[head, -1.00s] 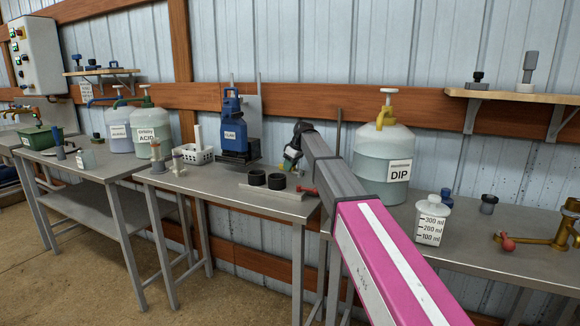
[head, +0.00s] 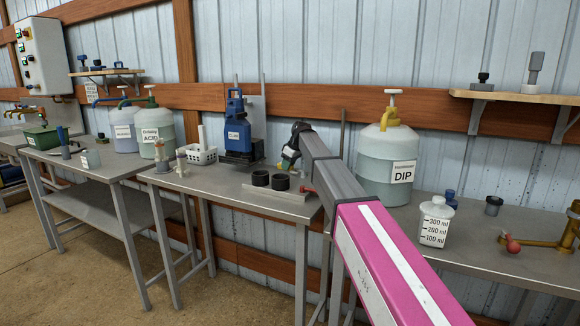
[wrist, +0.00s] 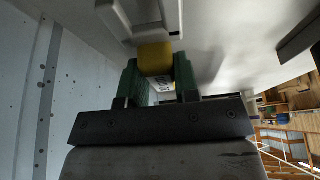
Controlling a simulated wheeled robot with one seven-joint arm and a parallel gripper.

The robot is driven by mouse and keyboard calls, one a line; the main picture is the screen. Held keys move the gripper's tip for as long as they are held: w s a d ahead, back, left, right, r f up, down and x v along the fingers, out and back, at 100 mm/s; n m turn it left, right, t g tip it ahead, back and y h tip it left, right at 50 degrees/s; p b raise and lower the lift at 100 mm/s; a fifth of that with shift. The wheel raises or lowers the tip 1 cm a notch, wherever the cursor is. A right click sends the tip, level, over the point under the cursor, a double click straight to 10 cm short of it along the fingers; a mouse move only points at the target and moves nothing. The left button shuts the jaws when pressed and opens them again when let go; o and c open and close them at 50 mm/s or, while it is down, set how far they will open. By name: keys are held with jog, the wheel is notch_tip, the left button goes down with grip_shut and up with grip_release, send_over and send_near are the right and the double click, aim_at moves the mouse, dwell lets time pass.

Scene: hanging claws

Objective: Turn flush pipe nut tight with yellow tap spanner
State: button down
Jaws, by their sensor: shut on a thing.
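My gripper (head: 290,157) is at the end of my arm, over the right part of the middle bench. In the wrist view its green fingers (wrist: 157,82) are shut on a yellow piece (wrist: 155,58), which looks like the yellow tap spanner. Only its blocky end shows; a small bit of yellow also shows below the gripper in the head view (head: 280,165). A pale grey fitting (wrist: 145,18) lies just beyond the yellow piece; I cannot tell whether they touch. I cannot make out the flush pipe nut in either view.
A blue pump (head: 237,120) stands at the back of the middle bench (head: 222,191), with two black cups (head: 261,178) in front. The DIP tank (head: 386,165) stands right of my arm. A measuring jug (head: 435,222) and brass pipe (head: 550,245) are further right.

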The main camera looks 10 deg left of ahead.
jog(key=shift+w+a, duration=0.25)
jog(key=shift+a, duration=0.25)
jog(key=shift+w+a, duration=0.2)
jog(key=shift+a, duration=0.3)
jog(key=shift+r, duration=2.5)
jog(key=s+n, duration=0.1)
jog(key=n, duration=0.1)
jog(key=s+n+g, duration=0.1)
jog(key=s+n, duration=0.1)
jog(key=s+a+n+g, duration=0.1)
jog(key=s+n, duration=0.1)
jog(key=shift+s, duration=0.1)
